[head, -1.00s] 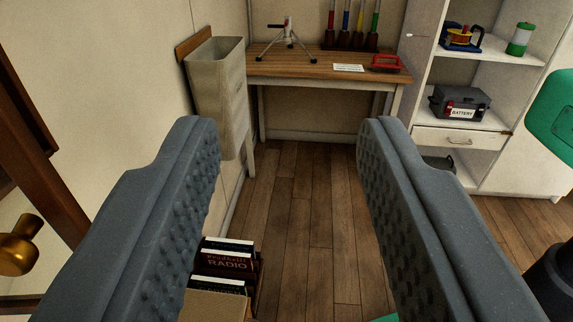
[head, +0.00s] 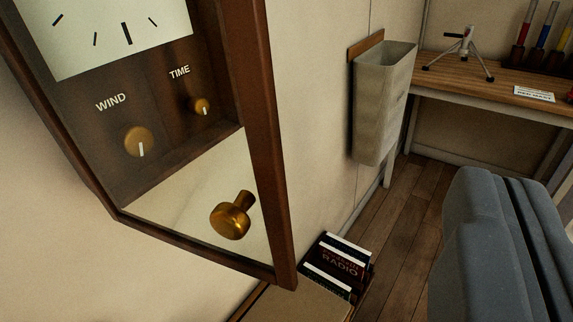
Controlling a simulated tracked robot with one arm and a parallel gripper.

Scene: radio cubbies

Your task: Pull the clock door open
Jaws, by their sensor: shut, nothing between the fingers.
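The clock fills the left half of the view, with a dark wooden case and a white dial (head: 115,35) cut by the top edge. Its door has a brown frame (head: 268,150) and a brass knob (head: 232,216) near the lower right corner. Brass WIND (head: 139,141) and TIME (head: 201,106) knobs sit below the dial. I cannot tell whether the door is fully closed or ajar. My gripper (head: 495,240) is at the lower right, its grey fingers together and empty. It is well right of the door knob, not touching it.
A grey bin (head: 384,105) hangs on the wall right of the clock. A box of books (head: 335,265) stands low below. A wooden workbench (head: 465,82) with a small tripod (head: 462,50) is at the back right. Wood floor (head: 400,220) shows between.

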